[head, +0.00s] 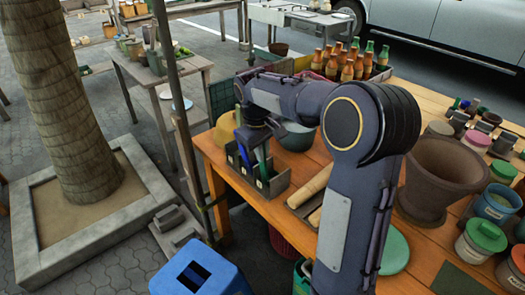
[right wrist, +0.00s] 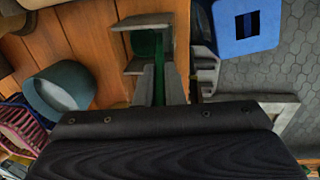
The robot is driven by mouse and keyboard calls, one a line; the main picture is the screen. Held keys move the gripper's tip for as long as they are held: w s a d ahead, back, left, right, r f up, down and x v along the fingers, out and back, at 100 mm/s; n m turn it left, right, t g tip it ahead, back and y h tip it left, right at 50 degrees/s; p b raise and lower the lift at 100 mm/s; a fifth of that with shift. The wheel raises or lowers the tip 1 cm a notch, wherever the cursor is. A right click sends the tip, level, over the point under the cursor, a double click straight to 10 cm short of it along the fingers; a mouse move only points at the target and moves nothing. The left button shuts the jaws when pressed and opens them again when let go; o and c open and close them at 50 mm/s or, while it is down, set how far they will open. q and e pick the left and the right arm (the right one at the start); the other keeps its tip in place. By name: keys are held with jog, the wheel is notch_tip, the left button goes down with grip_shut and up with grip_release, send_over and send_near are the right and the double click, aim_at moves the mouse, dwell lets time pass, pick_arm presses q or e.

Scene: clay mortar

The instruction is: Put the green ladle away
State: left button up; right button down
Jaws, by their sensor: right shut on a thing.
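The green ladle (head: 263,157) is upright at the left end of the wooden table, over the dark divided holder (head: 274,186). My right gripper (head: 257,139) is shut on its handle from above. In the right wrist view the green handle (right wrist: 158,82) runs between the two grey fingers (right wrist: 159,88). A dark green part shows within the holder's grey walls (right wrist: 143,20). I cannot tell whether the ladle's lower end rests on the holder floor. A blue utensil (head: 239,160) stands at the holder's left part. My left gripper is out of view.
A grey-green bowl (head: 296,137) stands just behind the holder. Tan rolls (head: 312,188) lie to its right. Bottles (head: 345,65) stand in a crate at the back, and a large brown mortar (head: 444,172) is at right. A blue bin (head: 200,270) is on the ground below.

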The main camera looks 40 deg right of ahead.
jog(key=c, duration=1.5)
grip_release()
jog(key=shift+o, duration=0.2)
jog(key=r, duration=0.4)
jog(key=a+r+p, duration=0.1)
jog(key=r, duration=0.2)
jog(key=shift+s+r, duration=0.1)
jog(key=shift+r, duration=0.25)
jog(key=s+a+f+m+t+y+p, duration=0.1)
jog(key=s+a+f+t+y, duration=0.1)
jog(key=s+a, duration=0.5)
jog(key=s+a+f+m+t+y+p, duration=0.1)
jog(key=s+a, duration=0.7)
jog(key=s, duration=0.8)
jog(key=shift+s+f+m+t+y+p, duration=0.3)
jog(key=shift+f+t+y+p, duration=0.35)
jog(key=shift+t+y, duration=0.5)
